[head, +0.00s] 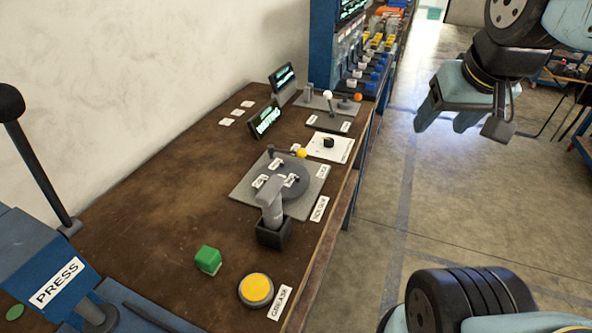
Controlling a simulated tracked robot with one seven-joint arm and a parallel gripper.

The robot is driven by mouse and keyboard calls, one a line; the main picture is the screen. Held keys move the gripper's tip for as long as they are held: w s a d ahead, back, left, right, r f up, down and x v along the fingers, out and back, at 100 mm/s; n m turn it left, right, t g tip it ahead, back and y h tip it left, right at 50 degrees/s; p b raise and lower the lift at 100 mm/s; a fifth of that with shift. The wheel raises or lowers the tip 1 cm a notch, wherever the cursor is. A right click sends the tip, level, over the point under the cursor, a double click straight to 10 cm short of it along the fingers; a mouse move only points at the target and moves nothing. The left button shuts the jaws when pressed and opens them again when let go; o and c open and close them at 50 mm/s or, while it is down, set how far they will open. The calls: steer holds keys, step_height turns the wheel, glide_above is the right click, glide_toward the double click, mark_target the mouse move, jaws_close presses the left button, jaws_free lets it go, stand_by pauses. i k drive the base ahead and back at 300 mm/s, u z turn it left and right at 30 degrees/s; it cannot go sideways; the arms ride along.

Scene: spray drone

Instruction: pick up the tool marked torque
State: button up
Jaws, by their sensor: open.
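A grey tool (271,202) with a thick handle stands upright in a small black holder (273,236) on the brown workbench (165,195). A label beside it seems to read "HOLSTER" (320,208). I cannot read a torque mark on the tool, and its lower end is hidden in the holder. My gripper (443,122) is open and empty at the upper right. It hangs over the floor, beyond the bench's right edge and well apart from the tool.
Behind the tool lies a grey plate (241,193) with a round dial and a yellow-knobbed lever (301,153). A green cube (208,260) and a yellow button (256,290) are nearer. A blue press (45,265) stands at left. Small display screens (265,119) stand farther back. Floor at right is open.

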mark_target(269, 197)
steer(key=k, duration=1.65)
steer(key=u, duration=1.65)
steer(key=i, duration=0.3)
steer(key=z, duration=0.15)
